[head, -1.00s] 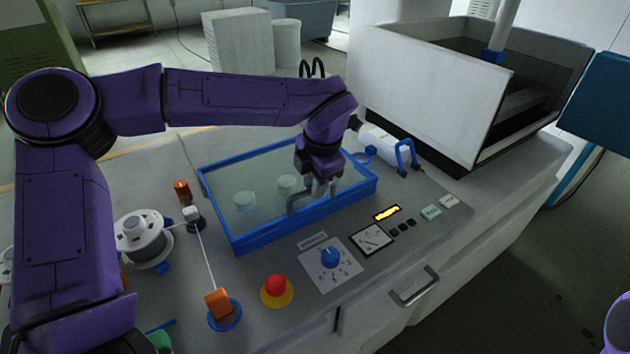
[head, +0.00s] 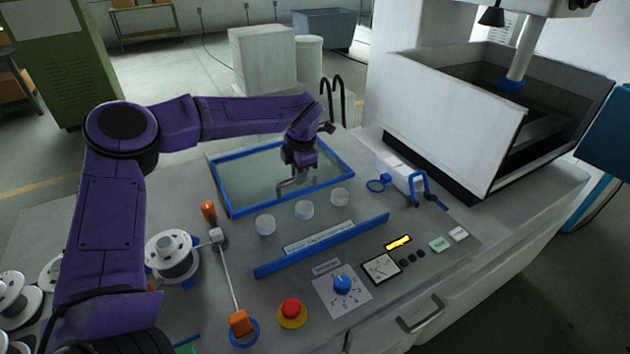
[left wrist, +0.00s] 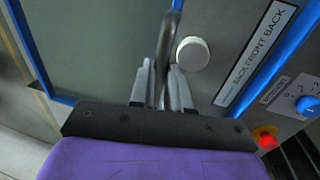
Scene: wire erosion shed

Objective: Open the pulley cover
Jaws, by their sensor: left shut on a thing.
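The pulley cover (head: 247,186) is a clear panel in a blue frame, lying toward the back of the console's left part. Whether it is tilted or slid back I cannot tell for sure. My left gripper (head: 292,184) is over the cover's near part, shut on a grey handle bar (left wrist: 172,32) that rises between the fingers in the left wrist view. My right gripper is out of view.
A blue rail (head: 322,247) runs in front of the pulleys beside a white label strip. A red stop button (head: 292,311), a blue knob (head: 342,285) and a wire spool (head: 171,257) sit nearby. A white open-topped tank (head: 450,130) stands at right.

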